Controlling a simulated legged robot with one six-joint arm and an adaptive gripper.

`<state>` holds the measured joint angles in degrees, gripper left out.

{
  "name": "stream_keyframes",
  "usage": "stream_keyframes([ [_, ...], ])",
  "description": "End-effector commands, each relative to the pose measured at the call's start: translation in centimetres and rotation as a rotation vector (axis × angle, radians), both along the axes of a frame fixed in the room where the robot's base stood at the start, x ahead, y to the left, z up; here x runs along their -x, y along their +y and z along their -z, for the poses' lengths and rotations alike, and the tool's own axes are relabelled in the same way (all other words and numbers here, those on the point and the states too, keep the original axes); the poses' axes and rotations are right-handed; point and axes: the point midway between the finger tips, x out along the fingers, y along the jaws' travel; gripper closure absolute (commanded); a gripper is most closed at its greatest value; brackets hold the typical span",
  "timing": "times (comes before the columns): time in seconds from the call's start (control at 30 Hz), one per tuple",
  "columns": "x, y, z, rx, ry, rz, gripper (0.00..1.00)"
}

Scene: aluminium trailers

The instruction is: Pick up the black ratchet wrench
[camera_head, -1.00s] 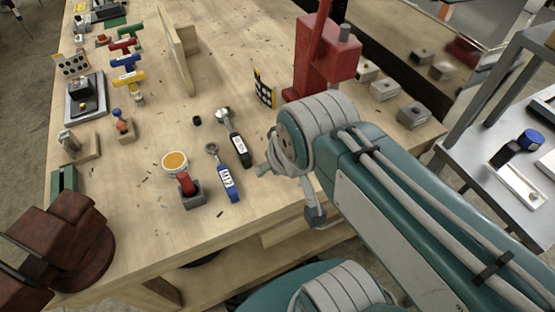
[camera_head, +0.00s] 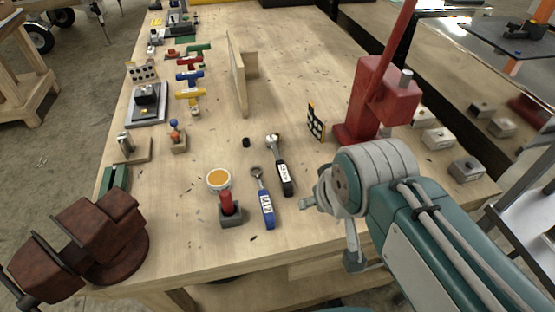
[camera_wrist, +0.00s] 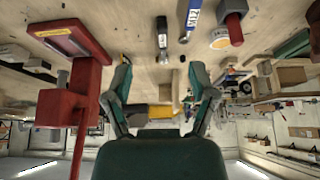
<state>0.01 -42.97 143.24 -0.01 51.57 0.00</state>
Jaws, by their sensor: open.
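The black ratchet wrench (camera_head: 281,165) lies flat on the wooden workbench, with its silver ratchet head toward the far side and a white label on its black handle. It also shows in the wrist view (camera_wrist: 162,42), top centre. A ratchet wrench with a blue handle (camera_head: 265,200) lies just left of it in the head view. My gripper (camera_wrist: 159,84) is open and empty, its two teal fingers spread apart in the wrist view. It is apart from the black wrench, on the right side of it in the head view, where my arm hides much of the gripper.
A red press (camera_head: 378,97) stands right of the wrenches, with a small dark card (camera_head: 316,121) nearby. An orange-topped tub (camera_head: 218,179) and a red-handled block (camera_head: 229,210) stand to the left. A dark red vise (camera_head: 105,235) sits at the front left corner. Bench between wrenches and upright board (camera_head: 237,75) is mostly clear.

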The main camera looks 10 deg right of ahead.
Motion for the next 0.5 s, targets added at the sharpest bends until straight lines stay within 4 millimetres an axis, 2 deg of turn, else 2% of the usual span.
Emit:
stream_keyframes([
  [0.17,0.0,0.0,0.0,0.0,0.0,0.0,0.27],
  [0.23,0.0,0.0,0.0,0.0,0.0,0.0,0.2],
  [0.3,-0.2,0.0,-0.1,0.0,0.004,0.0,0.2],
  [0.5,-2.7,0.0,-0.8,0.0,0.055,-0.001,0.2],
])
